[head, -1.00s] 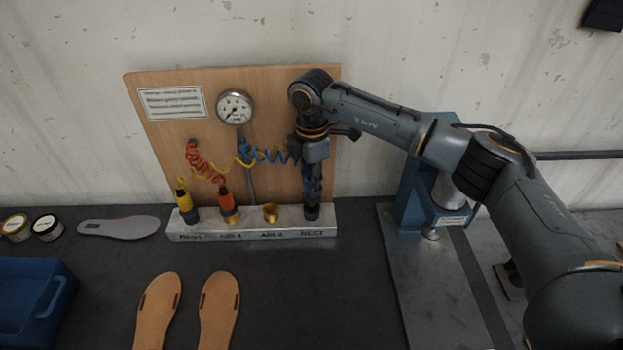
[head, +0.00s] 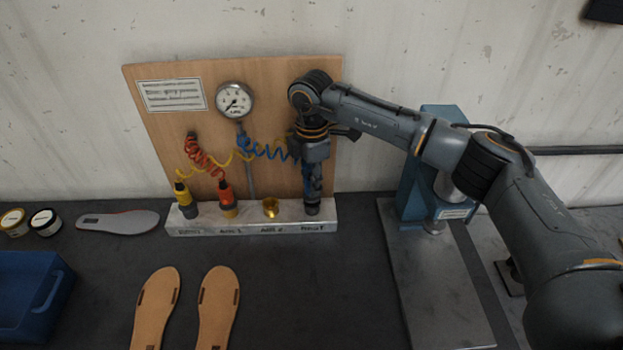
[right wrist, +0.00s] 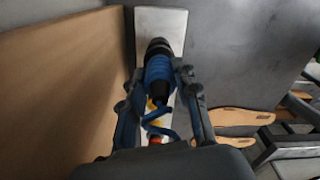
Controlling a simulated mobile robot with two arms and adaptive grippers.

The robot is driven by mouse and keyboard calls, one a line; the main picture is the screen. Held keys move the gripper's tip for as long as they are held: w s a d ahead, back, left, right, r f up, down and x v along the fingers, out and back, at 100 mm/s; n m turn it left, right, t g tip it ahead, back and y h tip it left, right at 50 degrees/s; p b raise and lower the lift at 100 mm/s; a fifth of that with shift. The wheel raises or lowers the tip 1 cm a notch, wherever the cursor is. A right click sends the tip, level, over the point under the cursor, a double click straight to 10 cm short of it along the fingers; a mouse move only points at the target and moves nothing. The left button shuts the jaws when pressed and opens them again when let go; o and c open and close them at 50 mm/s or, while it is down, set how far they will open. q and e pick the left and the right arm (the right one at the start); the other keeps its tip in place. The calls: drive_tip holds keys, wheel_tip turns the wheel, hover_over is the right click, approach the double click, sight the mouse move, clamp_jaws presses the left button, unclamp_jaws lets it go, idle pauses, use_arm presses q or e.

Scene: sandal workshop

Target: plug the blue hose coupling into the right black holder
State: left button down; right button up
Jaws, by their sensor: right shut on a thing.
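The blue hose coupling (right wrist: 158,75) is between the fingers of my right gripper (head: 312,188), which is shut on it. The gripper points down over the right end of the pale block (head: 245,228). The right black holder (head: 312,208) stands on that block, directly under the coupling; it also shows in the right wrist view (right wrist: 158,46). The coupling is upright and in line with the holder, and its lower end appears to meet it. How deep it sits I cannot tell. Its coiled blue hose (head: 265,150) runs left to the board. My left gripper is not in view.
A brass socket (head: 270,208), an orange coupling (head: 226,196) and a yellow coupling (head: 185,200) are on the block to the left. The wooden board (head: 160,125) with a gauge (head: 234,100) stands close behind. A blue press (head: 425,175) is at right. Insoles (head: 217,305) lie in front.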

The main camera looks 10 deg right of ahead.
drive_tip(key=shift+s+a+f+b, duration=0.2)
drive_tip(key=shift+f+b, duration=0.2)
drive_tip(key=shift+f, duration=0.2)
drive_tip(key=shift+s+a+f+b, duration=0.15)
drive_tip(key=shift+f+b, duration=0.2)
drive_tip(key=shift+f, duration=0.25)
drive_tip(key=o, duration=1)
drive_tip(key=shift+d, duration=0.15)
drive_tip(key=shift+o, duration=0.2)
drive_tip(key=shift+r, duration=0.2)
drive_tip(key=shift+w+d+r+p, duration=0.15)
drive_tip(key=shift+w+r+p, duration=0.05)
drive_tip(key=shift+r+p, duration=0.65)
drive_tip(key=shift+w+d+r+p, duration=0.15)
drive_tip(key=shift+r+p, duration=0.15)
drive_tip(key=shift+r, duration=0.2)
drive_tip(key=shift+w+d+r+p, duration=0.1)
drive_tip(key=shift+r+p, duration=0.15)
drive_tip(key=shift+r, duration=0.2)
drive_tip(key=shift+s+a+r+p, duration=0.15)
drive_tip(key=shift+r+p, duration=0.6)
drive_tip(key=shift+r, duration=0.7)
drive_tip(key=shift+r+p, duration=0.9)
drive_tip(key=shift+r, duration=0.8)
